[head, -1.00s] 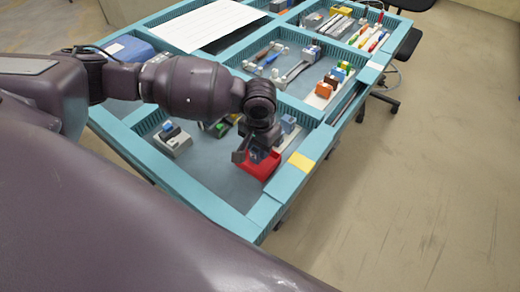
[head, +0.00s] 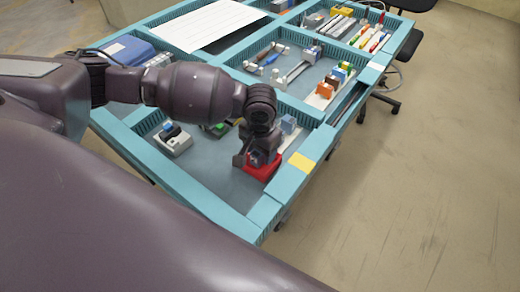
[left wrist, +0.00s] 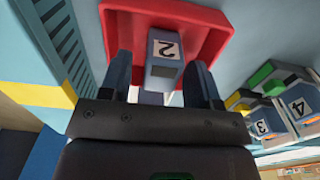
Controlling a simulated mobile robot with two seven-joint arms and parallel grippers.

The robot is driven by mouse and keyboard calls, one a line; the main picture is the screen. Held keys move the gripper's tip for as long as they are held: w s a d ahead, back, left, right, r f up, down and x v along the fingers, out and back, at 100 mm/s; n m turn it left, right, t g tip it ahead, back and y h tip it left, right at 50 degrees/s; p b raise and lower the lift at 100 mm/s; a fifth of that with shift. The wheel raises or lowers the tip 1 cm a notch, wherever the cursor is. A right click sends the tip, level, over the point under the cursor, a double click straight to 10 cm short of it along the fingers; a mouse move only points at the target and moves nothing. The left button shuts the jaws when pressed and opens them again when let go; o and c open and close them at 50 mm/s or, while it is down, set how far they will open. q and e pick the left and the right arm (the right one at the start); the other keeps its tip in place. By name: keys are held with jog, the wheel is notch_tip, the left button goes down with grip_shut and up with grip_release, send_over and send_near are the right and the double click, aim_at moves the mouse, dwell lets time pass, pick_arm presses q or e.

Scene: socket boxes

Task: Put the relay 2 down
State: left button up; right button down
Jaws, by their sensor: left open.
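Relay 2 (left wrist: 165,50) is a blue-grey block with a white "2" label. In the left wrist view it sits in the red tray (left wrist: 215,25). My left gripper (left wrist: 161,70) is open, with one finger on either side of the relay; I cannot tell whether they touch it. In the head view my left gripper (head: 252,155) is low over the red tray (head: 263,172), by the bench's right edge, and partly covers the relay. My right gripper is not in view.
Relays 3 (left wrist: 262,126) and 4 (left wrist: 298,108) stand beside the red tray. A white socket box (head: 173,143) is left in the same compartment. Teal bench rims (head: 214,206) surround it, with a yellow label (head: 301,162) on the right rim. The compartment's front floor is clear.

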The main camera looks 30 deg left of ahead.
pick_arm(q)
jog(key=shift+r, duration=0.4)
notch_tip(320, 180, up, 11)
jog(key=p, duration=0.2)
jog(key=shift+r, duration=0.2)
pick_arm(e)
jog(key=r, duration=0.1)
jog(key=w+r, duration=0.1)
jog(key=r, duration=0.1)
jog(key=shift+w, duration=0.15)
